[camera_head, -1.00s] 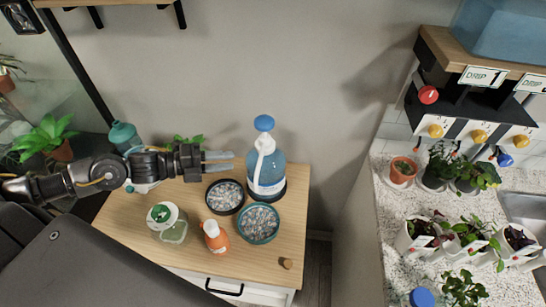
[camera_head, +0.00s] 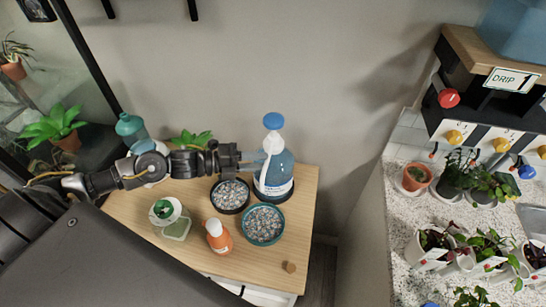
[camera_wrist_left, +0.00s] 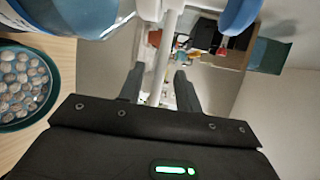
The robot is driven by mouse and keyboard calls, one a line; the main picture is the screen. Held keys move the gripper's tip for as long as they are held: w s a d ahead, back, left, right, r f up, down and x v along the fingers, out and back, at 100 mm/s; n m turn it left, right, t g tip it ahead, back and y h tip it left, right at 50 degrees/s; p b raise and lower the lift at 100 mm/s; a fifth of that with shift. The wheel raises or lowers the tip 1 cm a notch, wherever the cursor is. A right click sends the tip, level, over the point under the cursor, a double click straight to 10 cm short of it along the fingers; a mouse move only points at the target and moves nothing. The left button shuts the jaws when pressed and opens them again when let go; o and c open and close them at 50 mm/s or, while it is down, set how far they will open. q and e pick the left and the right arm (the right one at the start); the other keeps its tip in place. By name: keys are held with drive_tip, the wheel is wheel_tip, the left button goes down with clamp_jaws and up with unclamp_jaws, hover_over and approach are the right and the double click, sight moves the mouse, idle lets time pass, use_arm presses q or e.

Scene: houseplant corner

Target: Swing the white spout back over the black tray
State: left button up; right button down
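A blue pump bottle (camera_head: 276,174) with a blue cap stands at the table's back right. Its white spout (camera_head: 269,146) bends down along the bottle's front-left side. The black tray (camera_head: 230,209), full of pebbles, lies just left of the bottle. My left gripper (camera_head: 258,157) is level with the spout, left of it. In the left wrist view my two fingers (camera_wrist_left: 158,84) are apart, with the white spout (camera_wrist_left: 166,50) showing between them. I cannot tell whether either finger touches it. My right gripper is not in view.
A teal tray (camera_head: 262,243) of pebbles sits in front of the black one. An orange bottle (camera_head: 219,240) and a green-and-white jar (camera_head: 172,224) stand to the left. A small cork (camera_head: 289,267) lies front right. A counter with potted plants (camera_head: 416,177) is further right.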

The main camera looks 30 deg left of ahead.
use_arm(q)
drive_tip(key=p+x, duration=0.1)
drive_tip(key=x, duration=0.3)
drive_tip(key=shift+w+d+f, duration=0.1)
drive_tip(key=shift+w+d, duration=0.1)
drive_tip(key=shift+d, duration=0.1)
clamp_jaws()
